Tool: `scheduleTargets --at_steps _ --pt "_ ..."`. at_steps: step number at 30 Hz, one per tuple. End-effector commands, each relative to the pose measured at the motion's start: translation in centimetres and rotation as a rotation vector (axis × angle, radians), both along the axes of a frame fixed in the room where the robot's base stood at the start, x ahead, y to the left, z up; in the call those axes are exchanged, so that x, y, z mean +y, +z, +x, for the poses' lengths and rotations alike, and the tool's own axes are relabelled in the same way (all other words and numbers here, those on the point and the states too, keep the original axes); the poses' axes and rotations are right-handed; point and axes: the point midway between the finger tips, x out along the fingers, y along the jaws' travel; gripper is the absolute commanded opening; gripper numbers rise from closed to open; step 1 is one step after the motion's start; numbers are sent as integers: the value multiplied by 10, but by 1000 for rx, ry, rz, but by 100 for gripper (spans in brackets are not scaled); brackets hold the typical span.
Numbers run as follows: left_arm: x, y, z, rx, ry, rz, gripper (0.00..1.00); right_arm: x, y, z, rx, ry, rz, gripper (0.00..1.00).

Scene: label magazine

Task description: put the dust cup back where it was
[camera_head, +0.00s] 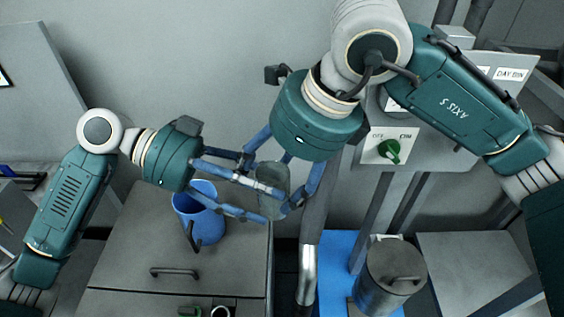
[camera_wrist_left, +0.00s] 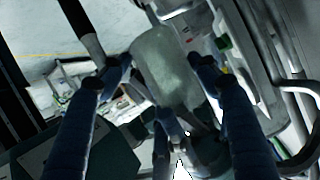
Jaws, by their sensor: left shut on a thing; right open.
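The dust cup (camera_head: 270,176) is a translucent grey-green cup held up in the air in the middle of the head view. My left gripper (camera_head: 274,203) comes from the left and is shut on it. In the left wrist view the cup (camera_wrist_left: 163,75) sits between my left fingers (camera_wrist_left: 155,68). My right gripper (camera_head: 263,193) reaches down from above with its fingers spread, one on each side of the cup. It is open; whether its fingers touch the cup I cannot tell. The fingers hide part of the cup.
A blue jug (camera_head: 196,208) stands on a grey cabinet (camera_head: 130,232) below my left gripper. A vertical pipe (camera_head: 312,225) stands right of the cup. A lidded metal canister (camera_head: 388,280) is at lower right by a blue surface (camera_head: 338,262). A panel with a green knob (camera_head: 389,150) is behind.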

Motion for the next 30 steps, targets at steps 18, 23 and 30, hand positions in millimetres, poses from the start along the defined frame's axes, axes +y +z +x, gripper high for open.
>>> scheduleTargets --at_steps 18,23,30 --pt "0 0 0 -1 0 -1 33 2 -4 0 1 1 0 34" --pt "-1 1 0 -2 -1 -2 33 2 -4 0 1 2 1 33" --pt "0 1 0 -2 -1 -2 33 2 -4 0 1 1 0 67"
